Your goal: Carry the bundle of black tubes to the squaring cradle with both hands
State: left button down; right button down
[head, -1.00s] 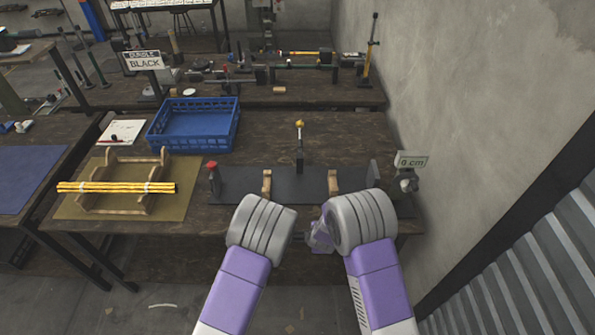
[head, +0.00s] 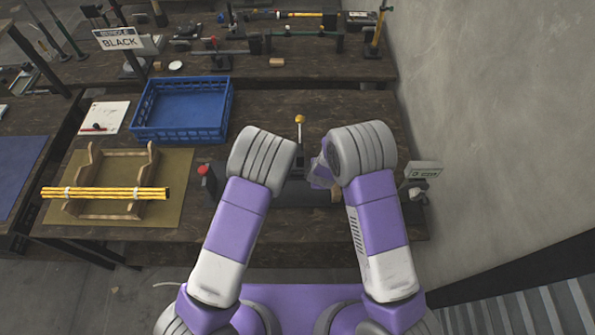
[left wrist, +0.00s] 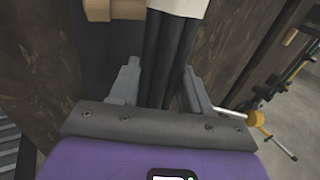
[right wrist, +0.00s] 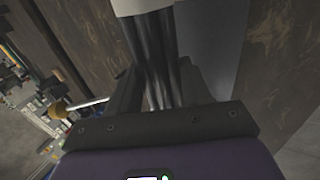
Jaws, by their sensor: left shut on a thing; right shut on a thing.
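The bundle of black tubes shows between the fingers in the left wrist view (left wrist: 165,50) and the right wrist view (right wrist: 155,50), with a white band across it in each. My left gripper (left wrist: 160,85) and my right gripper (right wrist: 160,85) are shut on it. In the head view the bundle and fingers are hidden behind my wrists. The squaring cradle's dark base (head: 290,197) lies on the bench beneath my arms, mostly covered. A wooden support (left wrist: 98,10) shows beside the bundle in the left wrist view. I cannot tell whether the bundle touches the cradle.
A red-knobbed post (head: 205,178) stands left of the cradle, a yellow-tipped post (head: 300,122) behind it. A small sign (head: 423,169) stands at right, near the wall. A wooden rack with yellow tubes (head: 105,193) and a blue crate (head: 182,137) are left. A BLACK sign (head: 118,38) stands farther back.

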pick_arm(q)
jog(key=shift+s+r, duration=0.2)
jog(key=shift+s, duration=0.1)
pick_arm(e)
jog(key=shift+s+r, duration=0.2)
jog(key=shift+s, duration=0.1)
pick_arm(q)
jog(key=shift+w, duration=0.1)
pick_arm(e)
jog(key=shift+f, duration=0.1)
pick_arm(q)
jog(key=shift+f, duration=0.15)
pick_arm(e)
jog(key=shift+w, duration=0.1)
pick_arm(q)
jog(key=shift+f+b, duration=0.2)
jog(key=shift+b, duration=0.15)
pick_arm(e)
jog(key=shift+f, duration=0.25)
